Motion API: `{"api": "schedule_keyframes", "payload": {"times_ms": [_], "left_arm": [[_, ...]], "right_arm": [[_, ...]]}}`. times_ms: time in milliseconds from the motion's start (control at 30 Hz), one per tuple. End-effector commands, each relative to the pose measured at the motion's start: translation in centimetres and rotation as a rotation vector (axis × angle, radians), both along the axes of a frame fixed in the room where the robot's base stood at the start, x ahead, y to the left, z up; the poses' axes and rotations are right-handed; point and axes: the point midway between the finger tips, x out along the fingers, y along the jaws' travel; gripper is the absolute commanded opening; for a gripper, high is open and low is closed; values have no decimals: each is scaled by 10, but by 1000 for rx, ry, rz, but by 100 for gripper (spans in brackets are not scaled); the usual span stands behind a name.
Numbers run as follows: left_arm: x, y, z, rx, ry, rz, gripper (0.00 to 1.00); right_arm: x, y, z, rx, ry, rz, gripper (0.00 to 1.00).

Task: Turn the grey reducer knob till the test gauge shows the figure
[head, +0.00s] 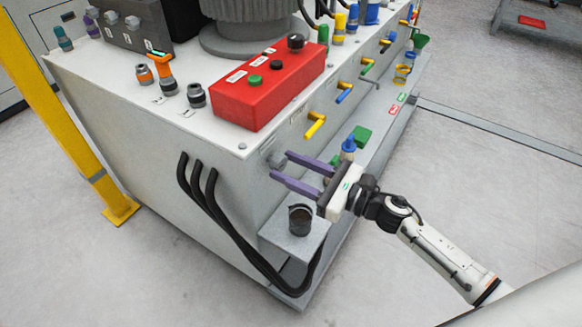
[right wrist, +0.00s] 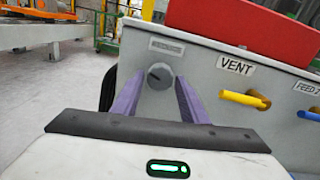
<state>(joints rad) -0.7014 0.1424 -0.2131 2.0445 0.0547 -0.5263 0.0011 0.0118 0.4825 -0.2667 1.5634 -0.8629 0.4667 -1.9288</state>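The grey reducer knob (head: 276,160) sits on the side wall of the white machine block, near its front corner. In the right wrist view the knob (right wrist: 160,76) is round with a dark pointer mark towards its left side. My right gripper (head: 281,166) is open, its two purple fingers pointing at the knob. In the right wrist view the fingers (right wrist: 156,92) stand left and right of the knob; I cannot tell whether they touch it. I cannot make out the test gauge in either view. My left gripper is not in view.
A yellow VENT lever (head: 315,125) is right of the knob, with more levers beyond. A red control box (head: 268,84) stands on top. Below the gripper, a dark cup (head: 300,219) stands on a grey ledge (head: 278,236). Black hoses (head: 208,190) hang at the left.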

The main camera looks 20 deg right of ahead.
Motion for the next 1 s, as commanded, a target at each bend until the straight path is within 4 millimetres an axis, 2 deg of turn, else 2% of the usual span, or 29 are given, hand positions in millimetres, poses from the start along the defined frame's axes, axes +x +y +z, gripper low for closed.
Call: {"api": "schedule_keyframes", "payload": {"times_ms": [33,167,567,1000], "left_arm": [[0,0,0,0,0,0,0],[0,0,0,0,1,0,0],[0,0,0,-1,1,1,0],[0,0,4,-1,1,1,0]], "right_arm": [[0,0,0,0,0,0,30],[0,0,0,0,0,0,10],[-1,0,0,60,48,1,10],[-1,0,0,348,273,0,10]]}}
